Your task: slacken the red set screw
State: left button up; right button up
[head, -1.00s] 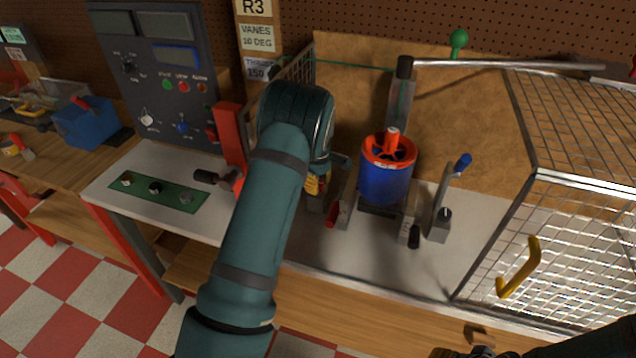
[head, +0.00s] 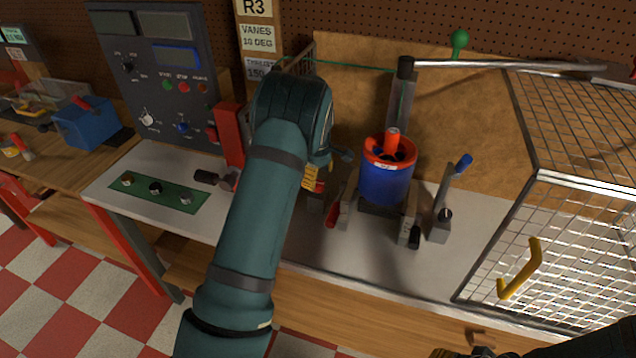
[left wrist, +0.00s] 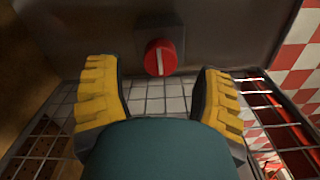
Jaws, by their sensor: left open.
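The red set screw (left wrist: 161,57) shows in the left wrist view as a round red head with a pale slot, on a dark grey face. My left gripper (left wrist: 158,95) is open, its yellow fingers on either side of and short of the screw, with a gap visible. In the head view my left gripper (head: 311,177) is mostly hidden behind my own wrist, left of the blue ducted rotor (head: 385,184) with its red rim. A small red piece shows beside the fingers there; I cannot tell if it is the screw. Part of my right gripper (head: 440,352) shows at the bottom edge.
A wire mesh guard (head: 560,240) with a yellow handle (head: 520,270) stands on the right. A crank with a blue knob (head: 463,161) is right of the rotor. A control panel (head: 165,80) and red post (head: 229,135) stand left.

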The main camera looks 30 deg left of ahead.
aim_at(318, 183)
pick_arm(q)
notch_tip(318, 183, up, 9)
dwell(0.3)
jog(key=shift+s+d+f, duration=0.1)
dwell(0.4)
